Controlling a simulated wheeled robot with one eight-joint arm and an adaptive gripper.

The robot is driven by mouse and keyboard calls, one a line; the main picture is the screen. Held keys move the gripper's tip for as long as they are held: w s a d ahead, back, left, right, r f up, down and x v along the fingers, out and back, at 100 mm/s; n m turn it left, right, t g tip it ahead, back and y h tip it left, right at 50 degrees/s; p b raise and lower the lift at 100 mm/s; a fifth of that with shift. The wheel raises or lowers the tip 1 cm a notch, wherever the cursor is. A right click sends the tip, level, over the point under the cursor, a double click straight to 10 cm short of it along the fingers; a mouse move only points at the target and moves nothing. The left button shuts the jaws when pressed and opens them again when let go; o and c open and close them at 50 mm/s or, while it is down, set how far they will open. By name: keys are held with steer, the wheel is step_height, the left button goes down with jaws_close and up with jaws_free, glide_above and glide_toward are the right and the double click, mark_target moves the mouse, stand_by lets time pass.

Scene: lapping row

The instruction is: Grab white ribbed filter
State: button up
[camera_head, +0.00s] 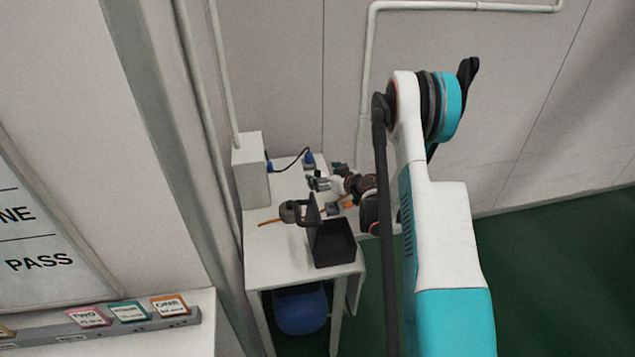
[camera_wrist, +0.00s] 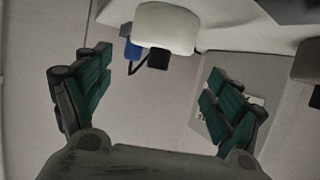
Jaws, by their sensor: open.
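A white, rounded object (camera_wrist: 166,27) is at the top middle of the wrist view, beyond my fingertips. It may be the white ribbed filter, but no ribs can be made out. My gripper (camera_wrist: 160,65) is open, with its teal-padded fingers spread wide and nothing between the pads. The white object lies ahead of the gap, apart from both fingers. In the head view my gripper (camera_head: 319,183) is small and dark above the back of the white table (camera_head: 262,262). I cannot pick out the filter there; my wrist hides part of the table.
A black open bin (camera_head: 335,250) stands at the table's front right. A dark grey rounded tool (camera_head: 291,211) is left of it. A white box (camera_head: 250,170) stands at the back left, with a black cable and blue plug (camera_head: 309,159) nearby. A blue container (camera_head: 300,310) is under the table.

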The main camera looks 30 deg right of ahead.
mark_target(319, 174)
steer(key=b+x, duration=0.1)
steer(key=x, duration=0.2)
steer(key=shift+w+d+f+b, duration=0.1)
steer(key=shift+w+f+b, duration=0.25)
steer(key=shift+b, duration=0.05)
steer(key=shift+w+f, duration=0.1)
steer(key=shift+w, duration=0.35)
steer(key=shift+c, duration=0.6)
steer(key=c, duration=1)
steer(key=shift+c, duration=0.2)
